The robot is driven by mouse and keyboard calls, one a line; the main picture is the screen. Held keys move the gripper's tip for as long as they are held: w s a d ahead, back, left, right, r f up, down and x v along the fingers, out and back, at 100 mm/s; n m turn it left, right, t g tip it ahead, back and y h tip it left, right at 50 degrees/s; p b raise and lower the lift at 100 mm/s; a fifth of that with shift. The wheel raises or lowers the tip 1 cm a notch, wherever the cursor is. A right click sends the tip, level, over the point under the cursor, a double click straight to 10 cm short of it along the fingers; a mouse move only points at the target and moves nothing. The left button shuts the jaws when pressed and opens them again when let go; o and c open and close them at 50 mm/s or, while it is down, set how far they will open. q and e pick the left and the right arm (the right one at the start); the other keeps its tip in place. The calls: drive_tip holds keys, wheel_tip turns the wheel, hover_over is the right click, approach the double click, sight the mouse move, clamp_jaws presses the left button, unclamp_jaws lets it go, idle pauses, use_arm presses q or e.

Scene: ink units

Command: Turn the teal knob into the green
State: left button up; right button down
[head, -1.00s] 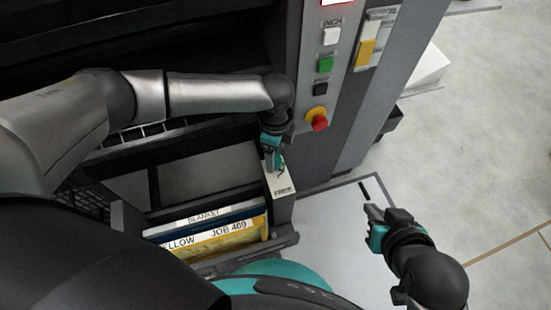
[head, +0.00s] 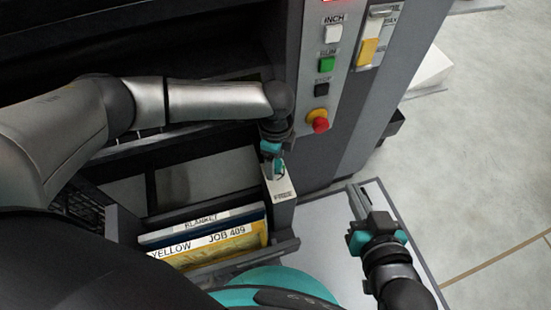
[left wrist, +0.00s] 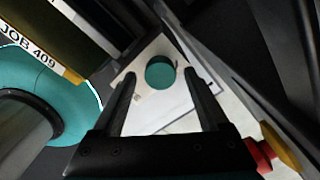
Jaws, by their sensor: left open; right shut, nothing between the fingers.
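The teal knob (left wrist: 160,72) shows as a round cap in the left wrist view, on a white plate (left wrist: 152,107) with small markings. In the head view the white plate (head: 283,188) is on top of a narrow grey post, and my left gripper covers the knob. My left gripper (left wrist: 160,77) is open and points down at the plate, with its fingers on either side of the knob. I cannot tell whether they touch it. No green zone can be made out on the plate. My right gripper (head: 355,196) is shut and empty, away from the plate.
A control panel with a white button (head: 333,34), a green button (head: 326,64) and a red stop button (head: 320,124) stands right of my left wrist. Folders labelled BLANKET (head: 203,227) and JOB 409 (head: 212,246) lie left of the post. Open floor (head: 490,150) is at right.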

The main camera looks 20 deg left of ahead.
use_arm(q)
clamp_jaws()
idle(0.6)
